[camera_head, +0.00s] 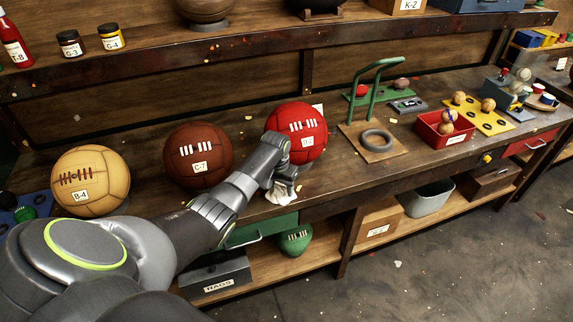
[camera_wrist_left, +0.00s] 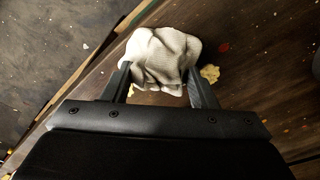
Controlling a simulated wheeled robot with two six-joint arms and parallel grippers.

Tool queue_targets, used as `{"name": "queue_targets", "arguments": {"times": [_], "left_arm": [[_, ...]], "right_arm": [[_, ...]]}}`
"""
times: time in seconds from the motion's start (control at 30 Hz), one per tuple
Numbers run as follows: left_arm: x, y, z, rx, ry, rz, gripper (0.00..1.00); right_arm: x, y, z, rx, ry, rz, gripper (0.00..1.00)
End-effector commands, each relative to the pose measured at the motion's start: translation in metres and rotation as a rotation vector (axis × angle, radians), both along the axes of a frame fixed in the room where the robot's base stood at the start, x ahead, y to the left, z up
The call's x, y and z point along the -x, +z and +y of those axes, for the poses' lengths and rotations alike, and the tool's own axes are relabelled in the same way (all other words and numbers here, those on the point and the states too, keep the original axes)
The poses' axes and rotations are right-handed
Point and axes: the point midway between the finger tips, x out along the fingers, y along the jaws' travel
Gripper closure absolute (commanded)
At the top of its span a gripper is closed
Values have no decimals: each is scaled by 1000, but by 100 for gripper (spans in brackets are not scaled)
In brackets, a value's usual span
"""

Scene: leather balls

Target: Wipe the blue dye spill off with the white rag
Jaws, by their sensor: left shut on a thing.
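My left gripper (camera_head: 282,181) reaches over the front edge area of the workbench (camera_head: 345,168), in front of the red ball (camera_head: 302,124). It is shut on the white rag (camera_head: 281,193), which hangs crumpled at the fingertips. In the left wrist view the rag (camera_wrist_left: 162,50) bulges between and beyond the two fingers (camera_wrist_left: 160,82), close over the dark wooden top near its edge. I see no blue dye spill in either view; the arm and rag hide part of the bench. My right gripper is not in view.
A brown ball (camera_head: 198,154) and a tan ball (camera_head: 90,180) stand left of the red one. A wooden board with a dark ring (camera_head: 376,140) and a red bin (camera_head: 446,128) stand to the right. Below are an open-shelf green ball (camera_head: 295,240) and a rags box (camera_head: 216,277).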

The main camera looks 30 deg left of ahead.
Motion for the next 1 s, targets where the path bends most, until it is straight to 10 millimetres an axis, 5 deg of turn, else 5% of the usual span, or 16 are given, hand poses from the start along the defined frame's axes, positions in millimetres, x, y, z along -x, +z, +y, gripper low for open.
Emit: {"name": "queue_targets", "arguments": {"times": [0.13,0.7,1.0], "left_arm": [[-1,28,0,0,-1,-3,68],[-6,77,1,-1,0,-1,68],[-7,80,2,-1,0,0,68]], "right_arm": [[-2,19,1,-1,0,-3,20],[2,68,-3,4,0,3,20],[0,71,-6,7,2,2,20]]}}
